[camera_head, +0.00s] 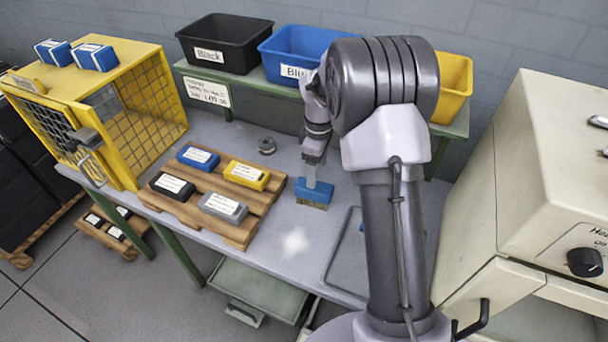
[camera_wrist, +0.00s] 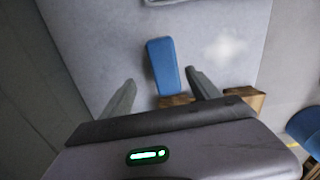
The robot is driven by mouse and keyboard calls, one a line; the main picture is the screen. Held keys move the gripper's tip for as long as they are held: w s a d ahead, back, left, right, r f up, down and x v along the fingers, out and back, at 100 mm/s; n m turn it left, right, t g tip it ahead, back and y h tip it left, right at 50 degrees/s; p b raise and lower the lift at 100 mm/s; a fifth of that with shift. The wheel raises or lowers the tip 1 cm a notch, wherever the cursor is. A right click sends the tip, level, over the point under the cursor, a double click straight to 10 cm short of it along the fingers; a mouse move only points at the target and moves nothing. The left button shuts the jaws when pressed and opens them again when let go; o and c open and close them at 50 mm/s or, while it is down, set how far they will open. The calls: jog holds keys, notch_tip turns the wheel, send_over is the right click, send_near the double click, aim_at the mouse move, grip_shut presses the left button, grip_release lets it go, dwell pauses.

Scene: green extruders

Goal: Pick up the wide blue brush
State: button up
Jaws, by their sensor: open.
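The wide blue brush (camera_head: 314,191) is on the grey table, right of the wooden pallets, with its tan bristles facing the front of the table. In the wrist view the blue brush (camera_wrist: 163,66) lies between the two fingers, with a gap on each side. My gripper (camera_head: 312,172) is open, just above or at the brush in the head view. It also shows in the wrist view (camera_wrist: 160,78) with its fingers spread. I cannot tell how far the fingertips are above the table.
A wooden pallet (camera_head: 240,233) with blue, yellow, black and grey labelled boxes stands left of the brush. A pale powder patch (camera_head: 295,241) lies in front. A grey tray (camera_head: 338,262) is to the right. A yellow cage (camera_head: 150,100) and bins (camera_head: 225,40) stand behind.

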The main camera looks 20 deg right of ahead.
jog(key=f+b, duration=0.1)
jog(key=f, duration=0.1)
jog(key=f+b, duration=0.2)
jog(key=f, duration=0.1)
jog(key=f+b, duration=0.1)
jog(key=f, duration=0.1)
jog(key=shift+s+a+f, duration=0.25)
jog(key=shift+a+f, duration=0.15)
jog(key=shift+r, duration=0.15)
jog(key=shift+c, duration=0.2)
grip_shut()
jog(key=shift+r, duration=0.1)
notch_tip(320, 180, up, 4)
jog(key=p, duration=0.2)
jog(key=shift+p, duration=0.4)
jog(key=s+a+p, duration=0.2)
jog(key=s, duration=1.3)
jog(key=shift+s+a+r, duration=0.4)
